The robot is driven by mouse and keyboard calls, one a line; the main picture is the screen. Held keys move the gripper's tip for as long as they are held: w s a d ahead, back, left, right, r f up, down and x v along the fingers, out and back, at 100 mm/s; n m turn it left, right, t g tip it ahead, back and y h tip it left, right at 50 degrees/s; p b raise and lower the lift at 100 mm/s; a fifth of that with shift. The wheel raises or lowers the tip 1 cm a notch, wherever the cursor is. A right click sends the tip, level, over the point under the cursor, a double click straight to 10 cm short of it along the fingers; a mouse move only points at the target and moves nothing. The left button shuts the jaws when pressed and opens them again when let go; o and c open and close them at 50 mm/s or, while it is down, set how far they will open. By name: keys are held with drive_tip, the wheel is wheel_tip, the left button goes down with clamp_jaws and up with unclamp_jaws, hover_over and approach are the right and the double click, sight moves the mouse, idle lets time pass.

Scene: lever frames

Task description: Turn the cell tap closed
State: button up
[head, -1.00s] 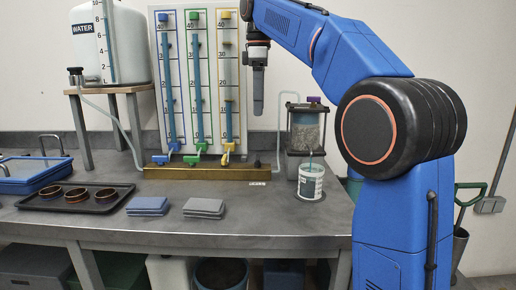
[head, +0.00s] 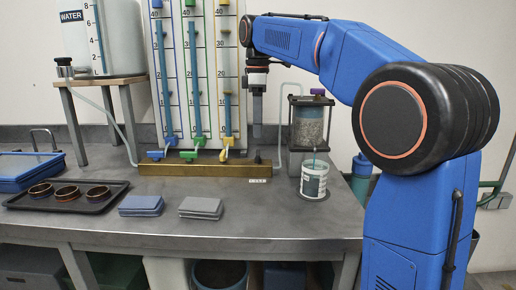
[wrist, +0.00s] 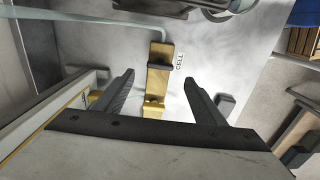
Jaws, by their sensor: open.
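The cell tap (head: 258,157) is a small black handle at the right end of the brass manifold (head: 205,170). A white label sits below it in the head view. In the wrist view the tap's dark handle (wrist: 161,66) appears to lie across the brass bar, beside the label "CELL" (wrist: 179,60). My gripper (head: 257,135) points down above the tap, apart from it. In the wrist view my gripper (wrist: 160,82) has its fingers wide apart with nothing between them. The tap's stem is not clear.
A yellow tap (head: 224,152), a green tap (head: 189,155) and a blue tap (head: 154,155) sit left along the manifold, under gauge tubes. A clear tube, a gravel-filled cell (head: 308,125) and a white cup (head: 314,180) stand at the right.

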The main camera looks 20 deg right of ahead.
sight(258, 152)
wheel_tip(258, 152, down, 8)
drive_tip(key=shift+r, duration=0.1)
drive_tip(key=shift+c, duration=0.3)
drive_tip(key=c, duration=1)
